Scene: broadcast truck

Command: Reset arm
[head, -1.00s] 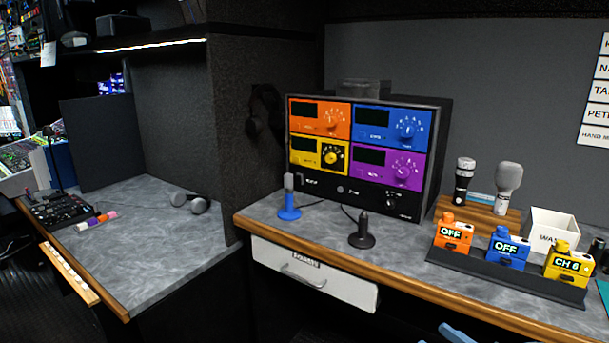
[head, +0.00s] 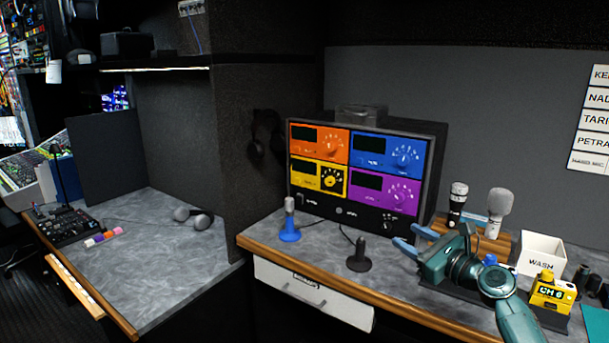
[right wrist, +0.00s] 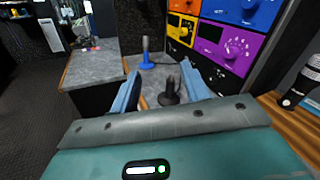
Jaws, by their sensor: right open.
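My right gripper (head: 404,246) is in the head view at the right, its blue fingers pointing left over the desk. It is open and nothing shows between its fingers. In the right wrist view its two fingers (right wrist: 164,88) stand apart, with a black stand (right wrist: 171,92) seen beyond and between them. That black stand (head: 359,256) is on the desk to the left of the fingers in the head view, apart from them. My right arm hides most of the transmitter row. My left gripper is not in view.
A blue microphone stand (head: 289,232), two microphones (head: 499,207), a white WASH box (head: 541,252) and a yellow transmitter (head: 552,293) are nearby. The left desk (head: 150,270) has free room.

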